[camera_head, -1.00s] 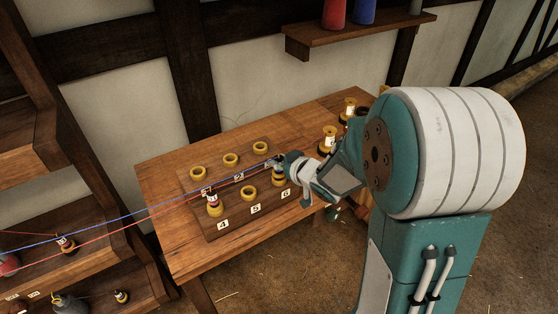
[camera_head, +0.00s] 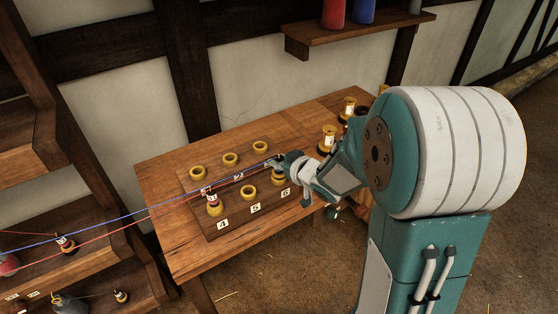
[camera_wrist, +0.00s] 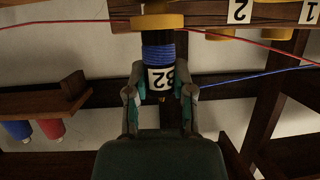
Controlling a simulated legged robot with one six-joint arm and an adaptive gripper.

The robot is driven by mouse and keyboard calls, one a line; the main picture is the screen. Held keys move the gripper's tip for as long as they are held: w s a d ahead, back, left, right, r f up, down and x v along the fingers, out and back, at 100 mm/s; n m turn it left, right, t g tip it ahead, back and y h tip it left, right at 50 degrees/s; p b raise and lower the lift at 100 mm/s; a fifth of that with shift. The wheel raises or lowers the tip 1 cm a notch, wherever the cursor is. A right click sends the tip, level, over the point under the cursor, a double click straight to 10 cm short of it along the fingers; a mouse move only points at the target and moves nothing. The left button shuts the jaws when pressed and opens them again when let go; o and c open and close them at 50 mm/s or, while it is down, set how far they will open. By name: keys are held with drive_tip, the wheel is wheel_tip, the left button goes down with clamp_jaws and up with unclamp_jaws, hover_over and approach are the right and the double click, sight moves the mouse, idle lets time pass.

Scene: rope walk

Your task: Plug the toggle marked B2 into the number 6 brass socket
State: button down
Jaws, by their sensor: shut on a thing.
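The toggle marked B2 (camera_wrist: 160,77) has a blue-wound body, a dark end and a white tag. My gripper (camera_wrist: 159,91) is shut around its tagged part. The wrist view is upside down. There the toggle's dark end meets a brass ring, the number 6 socket (camera_wrist: 157,22); how deep it sits cannot be told. In the head view my gripper (camera_head: 277,162) is over the front right of the board, at the number 6 socket (camera_head: 278,181), behind its label 6 (camera_head: 285,193). The gripper partly hides the toggle. A blue rope (camera_head: 160,205) runs left from the toggle.
Another toggle (camera_head: 213,203) stands in the number 4 socket. A red rope (camera_head: 130,225) crosses the board close to my gripper. The number 5 socket (camera_head: 249,192) and the back row are empty. More spools (camera_head: 328,138) stand at the table's right end.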

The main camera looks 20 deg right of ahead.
drive_tip(key=shift+f, duration=0.5)
drive_tip(key=c, duration=0.8)
unclamp_jaws()
drive_tip(key=shift+o, duration=0.2)
drive_tip(key=v, duration=1.1)
